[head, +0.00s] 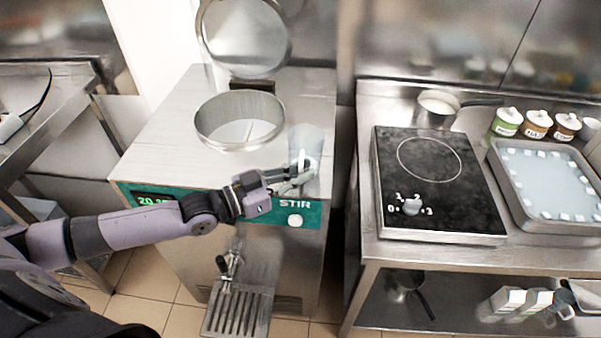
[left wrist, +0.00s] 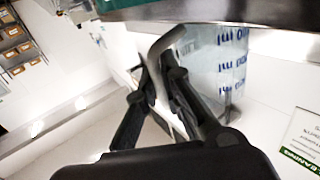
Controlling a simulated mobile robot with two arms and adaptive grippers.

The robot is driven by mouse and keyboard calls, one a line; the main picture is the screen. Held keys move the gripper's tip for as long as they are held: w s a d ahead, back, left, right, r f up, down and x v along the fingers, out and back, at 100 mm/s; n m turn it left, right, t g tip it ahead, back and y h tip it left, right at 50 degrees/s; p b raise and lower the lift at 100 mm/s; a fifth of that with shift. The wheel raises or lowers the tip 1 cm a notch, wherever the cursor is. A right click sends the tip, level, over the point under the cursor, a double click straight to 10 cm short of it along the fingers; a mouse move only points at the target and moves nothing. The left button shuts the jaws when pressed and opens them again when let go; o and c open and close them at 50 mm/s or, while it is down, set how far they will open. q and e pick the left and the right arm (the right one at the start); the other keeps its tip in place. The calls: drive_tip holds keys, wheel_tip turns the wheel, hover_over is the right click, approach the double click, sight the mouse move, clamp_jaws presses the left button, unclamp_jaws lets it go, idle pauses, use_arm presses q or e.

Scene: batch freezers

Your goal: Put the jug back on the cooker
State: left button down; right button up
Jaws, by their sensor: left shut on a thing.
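The clear jug (head: 312,143) is over the front right part of the batch freezer's steel top, beside the round opening. In the left wrist view the jug (left wrist: 222,62) shows blue markings and its handle (left wrist: 160,48). My left gripper (head: 290,183) is shut on the jug's handle; it also shows in the left wrist view (left wrist: 160,82). I cannot tell whether the jug touches the freezer top. The cooker (head: 440,185) is a black plate on the right-hand counter, with a marked ring, a knob (head: 411,206) and nothing on its ring. My right gripper is not in view.
The freezer's round opening (head: 240,118) has its lid (head: 245,38) raised. A gap separates the freezer from the counter (head: 380,250). A steel pot (head: 436,108) stands behind the cooker, several labelled jars (head: 507,122) at back right, and a tray (head: 500,165) right of the cooker.

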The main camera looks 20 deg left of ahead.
use_arm(q)
drive_tip(key=shift+f, duration=0.15)
drive_tip(key=c, duration=1.8)
unclamp_jaws()
drive_tip(key=shift+o, duration=0.2)
drive_tip(key=shift+s+a, duration=0.2)
drive_tip(key=v, duration=1.1)
drive_tip(key=shift+s+a, duration=0.15)
drive_tip(key=shift+s, duration=0.1)
